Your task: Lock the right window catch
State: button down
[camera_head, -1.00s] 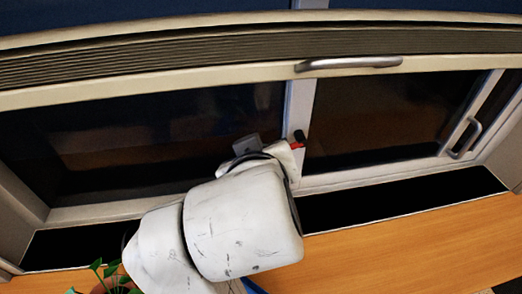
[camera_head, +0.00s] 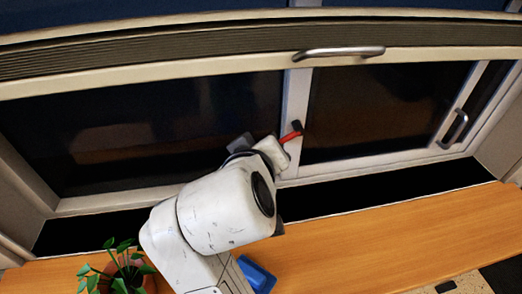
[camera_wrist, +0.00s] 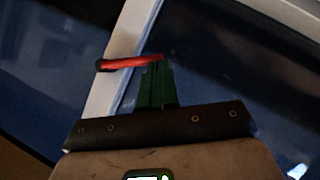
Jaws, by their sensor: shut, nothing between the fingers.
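A window catch with a red lever (camera_head: 290,135) and a black end (camera_head: 297,126) sits on the light upright frame post between two dark panes. In the head view the lever slants up to the right. In the wrist view the red lever (camera_wrist: 132,62) crosses the post, its black end at the left. My gripper (camera_wrist: 158,66) is shut, its green fingers empty, with the tips at the lever's right end. I cannot tell whether they touch it. In the head view my wrist hides the fingers and the catch's lower part.
A grey handle (camera_head: 455,129) is on the right window frame, and another bar handle (camera_head: 339,52) is on the rail above. A potted plant (camera_head: 120,265) and a blue object (camera_head: 257,273) are near my arm on the wooden surface (camera_head: 400,225).

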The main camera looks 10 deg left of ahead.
jog(key=w+d+f+n+t+h+b, duration=0.1)
jog(key=d+f+n+t+h, duration=0.2)
jog(key=f, duration=0.3)
jog(key=shift+w+d+n+h+b, duration=0.15)
jog(key=shift+d+n+h+b, duration=0.15)
jog(key=shift+d+n, duration=0.5)
dwell(0.6)
jog(key=shift+a, duration=0.1)
